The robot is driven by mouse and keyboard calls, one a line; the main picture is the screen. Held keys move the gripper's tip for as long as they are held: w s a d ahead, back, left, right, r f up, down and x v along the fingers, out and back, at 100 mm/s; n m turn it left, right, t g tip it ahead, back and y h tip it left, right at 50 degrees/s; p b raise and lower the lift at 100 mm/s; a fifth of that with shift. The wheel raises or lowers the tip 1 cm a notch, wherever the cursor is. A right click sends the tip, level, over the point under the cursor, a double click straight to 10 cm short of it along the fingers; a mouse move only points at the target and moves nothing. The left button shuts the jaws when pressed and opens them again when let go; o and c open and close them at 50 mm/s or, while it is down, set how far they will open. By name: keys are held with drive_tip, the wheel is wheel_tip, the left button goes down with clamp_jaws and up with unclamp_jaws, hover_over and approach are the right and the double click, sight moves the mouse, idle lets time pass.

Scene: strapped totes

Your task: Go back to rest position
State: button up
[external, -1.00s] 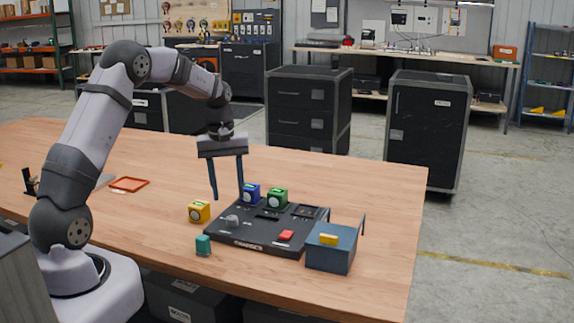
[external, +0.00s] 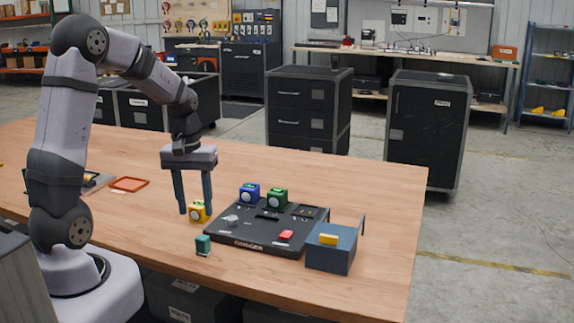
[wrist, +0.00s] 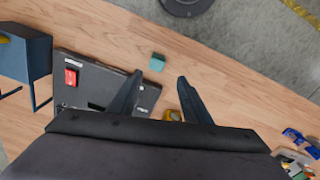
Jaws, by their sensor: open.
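My gripper (external: 194,205) is open with nothing between its fingers. In the external view it hangs fingers-down above the table, left of the black panel, and its right finger overlaps the yellow cube (external: 197,212). In the wrist view my fingers (wrist: 160,88) stand apart, with the teal block (wrist: 157,62) beyond them. The teal block (external: 203,244) stands on the wood in front of the panel. The black panel (external: 238,240) carries a red piece (external: 286,235) and a grey piece. Part of the yellow cube is hidden by my finger.
A blue cube (external: 249,193) and a green cube (external: 277,197) stand at the panel's back edge. A blue-grey box (external: 330,258) with a yellow piece on it stands right of the panel. An orange tray (external: 129,184) lies at left. The table's back and right areas are clear.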

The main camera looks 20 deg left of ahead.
drive_tip(key=s+a+f+m, duration=0.2)
drive_tip(key=s, duration=1.2)
drive_tip(key=shift+s+f+m, duration=0.2)
drive_tip(key=shift+f+m, duration=0.2)
wheel_tip(320, 180, down, 13)
drive_tip(key=b, duration=1.3)
drive_tip(key=shift+f, duration=0.2)
